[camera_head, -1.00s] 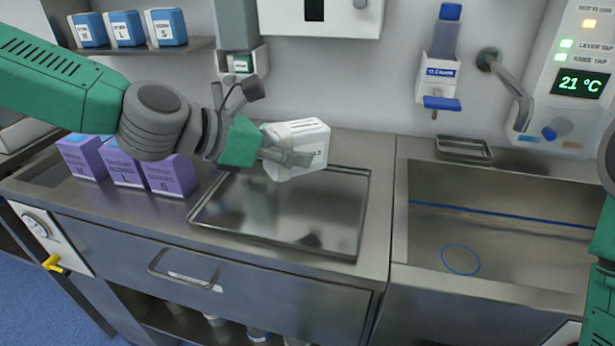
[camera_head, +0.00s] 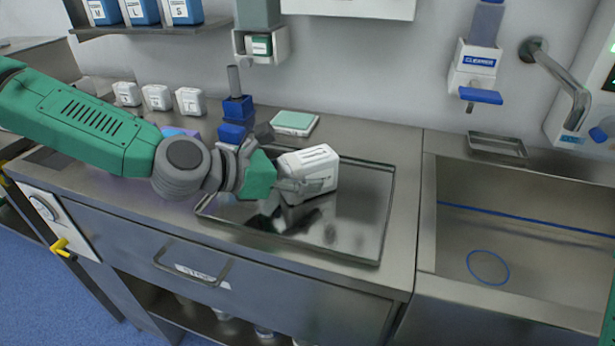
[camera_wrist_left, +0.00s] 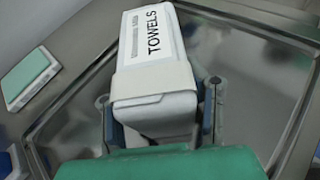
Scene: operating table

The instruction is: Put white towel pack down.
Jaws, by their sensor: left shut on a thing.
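The white towel pack (camera_head: 312,170) is held by my left gripper (camera_head: 286,187) above the left-middle part of the metal tray (camera_head: 375,215). In the left wrist view the pack (camera_wrist_left: 150,50) shows the word TOWELS, with the fingers (camera_wrist_left: 160,110) closed on its two sides. The pack's dark reflection shows in the tray below it. Whether its underside touches the tray I cannot tell. My right gripper is not in view.
A green-topped flat box (camera_head: 294,122) lies behind the tray. Purple boxes are mostly hidden behind my left arm. The sink (camera_head: 520,240) is to the right. The tray's right half is clear.

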